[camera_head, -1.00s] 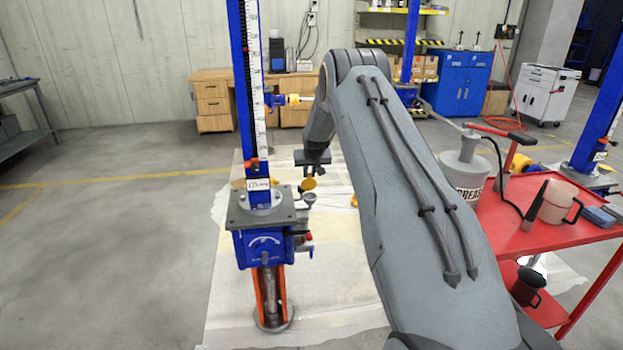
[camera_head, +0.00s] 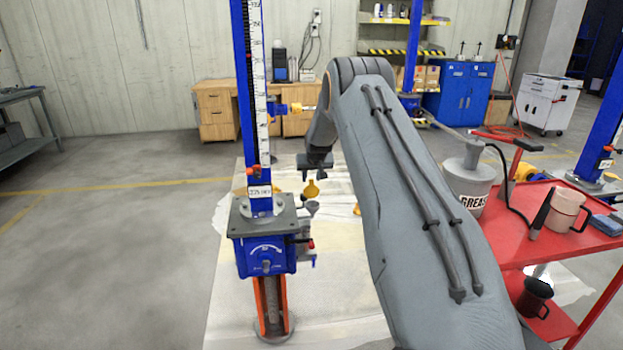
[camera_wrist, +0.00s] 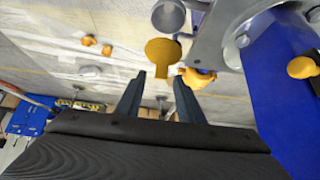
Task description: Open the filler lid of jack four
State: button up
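The nearest jack (camera_head: 263,252) is a blue screw jack on an orange foot, with a scale on its post. Its number cannot be read. On its right side is a small grey filler cup (camera_head: 312,207), with a round yellow lid (camera_head: 311,189) upright above it. In the wrist view the lid (camera_wrist: 162,50) shows as a yellow disc with a tab, beside the grey cup (camera_wrist: 168,16); it looks swung up off the mouth. My gripper (camera_head: 316,172) is just above the lid. In the wrist view my gripper (camera_wrist: 158,82) is open and empty, fingertips near the tab, apparently not touching.
A red cart (camera_head: 535,235) on the right holds a grease pump (camera_head: 468,180) and a beige jug (camera_head: 563,208). Other blue jacks stand behind and at right. Wooden desks (camera_head: 215,118) and a blue cabinet (camera_head: 458,92) line the wall. The floor at left is clear.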

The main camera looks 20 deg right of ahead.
jog(key=shift+s, duration=0.15)
jog(key=b+v, duration=0.1)
jog(key=v, duration=0.6)
jog(key=shift+r, duration=0.25)
jog(key=shift+s+a, duration=0.15)
